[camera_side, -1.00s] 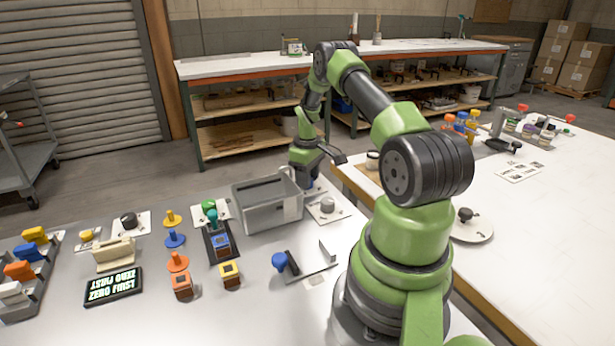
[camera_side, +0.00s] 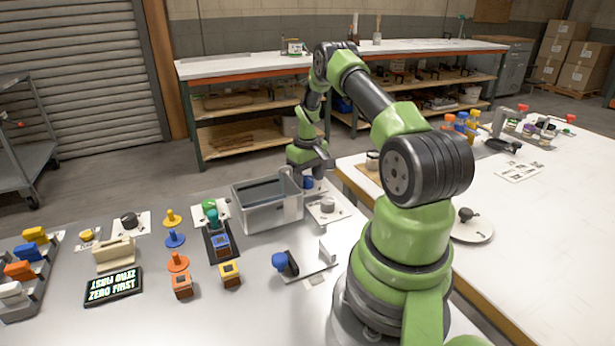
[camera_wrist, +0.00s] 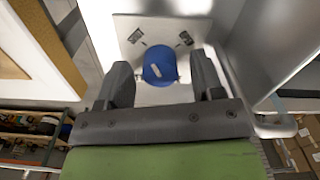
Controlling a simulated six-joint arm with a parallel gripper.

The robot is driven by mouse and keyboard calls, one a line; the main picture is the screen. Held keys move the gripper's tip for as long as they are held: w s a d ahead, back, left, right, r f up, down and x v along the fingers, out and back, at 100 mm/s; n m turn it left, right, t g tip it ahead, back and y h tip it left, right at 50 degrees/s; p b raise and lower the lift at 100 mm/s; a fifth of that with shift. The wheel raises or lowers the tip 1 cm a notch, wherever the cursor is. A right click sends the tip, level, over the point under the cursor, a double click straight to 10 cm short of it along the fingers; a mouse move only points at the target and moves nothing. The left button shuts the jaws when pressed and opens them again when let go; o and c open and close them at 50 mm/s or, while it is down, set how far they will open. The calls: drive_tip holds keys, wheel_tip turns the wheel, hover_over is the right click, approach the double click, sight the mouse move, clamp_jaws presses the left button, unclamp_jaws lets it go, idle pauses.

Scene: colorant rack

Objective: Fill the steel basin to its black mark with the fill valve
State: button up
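The steel basin (camera_side: 262,217) stands on the table in the side view, left of my gripper. Its inside looks dark blue-grey; I cannot make out the black mark or a sure liquid level. A blue knob (camera_wrist: 160,66) on a white plate (camera_wrist: 128,30), apparently the fill valve, sits between my gripper's fingertips in the wrist view. It shows as a small blue patch (camera_side: 308,183) beside the basin in the side view. My gripper (camera_wrist: 162,75) is open, with a finger on each side of the knob and visible gaps. The basin's grey side (camera_wrist: 275,45) is at the right there.
A grey knob on a plate (camera_side: 327,205) stands right of the basin. A blue-knobbed lever (camera_side: 280,262), several coloured blocks and pegs, and a dark display (camera_side: 113,288) lie nearer. A second white table (camera_side: 530,215) is at the right.

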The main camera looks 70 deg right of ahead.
sight(308, 178)
wheel_tip(308, 178, up, 10)
idle(0.6)
idle(7.0)
